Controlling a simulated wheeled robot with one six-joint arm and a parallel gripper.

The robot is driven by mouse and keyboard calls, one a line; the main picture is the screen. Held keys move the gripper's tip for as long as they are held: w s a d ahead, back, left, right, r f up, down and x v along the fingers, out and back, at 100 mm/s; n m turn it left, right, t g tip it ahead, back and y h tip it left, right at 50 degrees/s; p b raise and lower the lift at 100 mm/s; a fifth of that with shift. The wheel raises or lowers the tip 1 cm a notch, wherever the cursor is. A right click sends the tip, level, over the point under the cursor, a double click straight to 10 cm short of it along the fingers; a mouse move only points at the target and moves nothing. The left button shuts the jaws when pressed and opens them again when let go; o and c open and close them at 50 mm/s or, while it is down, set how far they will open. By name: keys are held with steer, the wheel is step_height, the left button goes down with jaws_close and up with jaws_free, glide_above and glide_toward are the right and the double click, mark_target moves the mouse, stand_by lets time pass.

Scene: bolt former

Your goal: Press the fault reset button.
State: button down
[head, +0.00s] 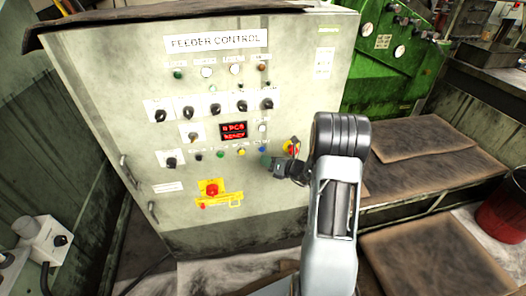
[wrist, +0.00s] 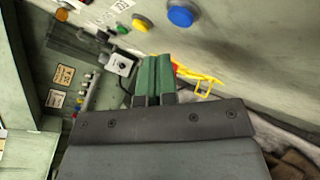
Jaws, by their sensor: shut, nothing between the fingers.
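The feeder control panel (head: 110,90) has a row of small buttons, with a green button (head: 220,155), a yellow button (head: 241,152) and a blue button (head: 264,149) at its right end. No label naming a fault reset button is readable. My gripper (head: 266,161) is shut and empty, its green fingertips just below the blue button. In the wrist view, the blue button (wrist: 180,16) lies beyond the green fingertips (wrist: 157,72), apart from them in the picture, with the yellow button (wrist: 140,24) to its left. Contact with the panel cannot be told.
A red emergency stop (head: 211,189) on a yellow plate is lower on the panel. A red-and-yellow switch (head: 291,147) is close to the right of my gripper. A red display (head: 233,130) and several black knobs are above. Brown mats (head: 425,150) lie at right.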

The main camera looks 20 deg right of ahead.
steer(key=shift+w+d, duration=0.15)
steer(key=shift+w, duration=0.45)
steer(key=shift+w, duration=0.1)
stand_by(1.7)
steer(key=shift+w, duration=0.35)
steer(key=shift+w+d, duration=0.15)
steer(key=shift+w, duration=0.25)
stand_by(0.7)
steer(key=shift+s, duration=0.8)
steer(key=shift+s+a+p, duration=0.15)
steer(key=shift+s+a, duration=0.05)
steer(key=shift+s, duration=0.65)
steer(key=shift+s+a+p, duration=0.1)
steer(key=shift+s+a, duration=0.15)
steer(key=shift+s, duration=0.55)
steer(key=shift+s+a+p, duration=0.15)
steer(key=shift+s+a, duration=0.05)
steer(key=shift+s, duration=0.65)
